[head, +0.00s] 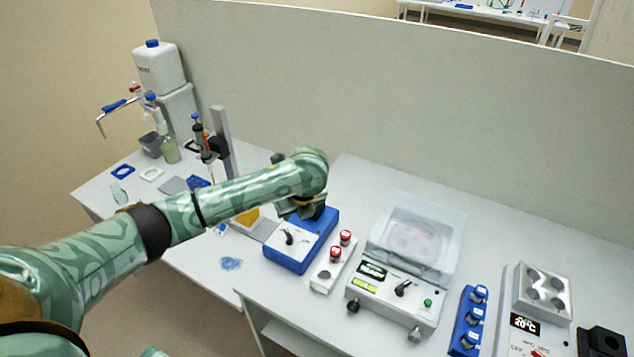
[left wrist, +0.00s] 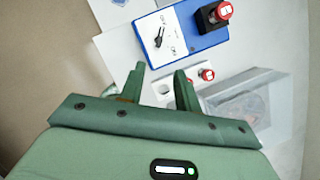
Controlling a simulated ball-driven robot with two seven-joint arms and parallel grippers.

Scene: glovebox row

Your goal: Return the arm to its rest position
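My left arm reaches in from the left in the head view. Its gripper (head: 300,207) hangs above the back of a blue device with a white top (head: 290,242). In the left wrist view the two green fingers (left wrist: 160,80) stand apart with nothing between them, so the gripper is open. The blue device (left wrist: 172,40) lies beyond the fingertips, with a red-capped item (left wrist: 224,11) on its black block. In the head view the arm and gripper partly hide the device's back. My right gripper is in neither view.
A white rack (head: 322,281) with red-capped vials stands right of the blue device. Further right are a clear-lidded machine (head: 395,300), a blue rack (head: 466,325) and a heater block (head: 540,290). A stand (head: 222,145) and bottles are behind the arm. A wall closes the back.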

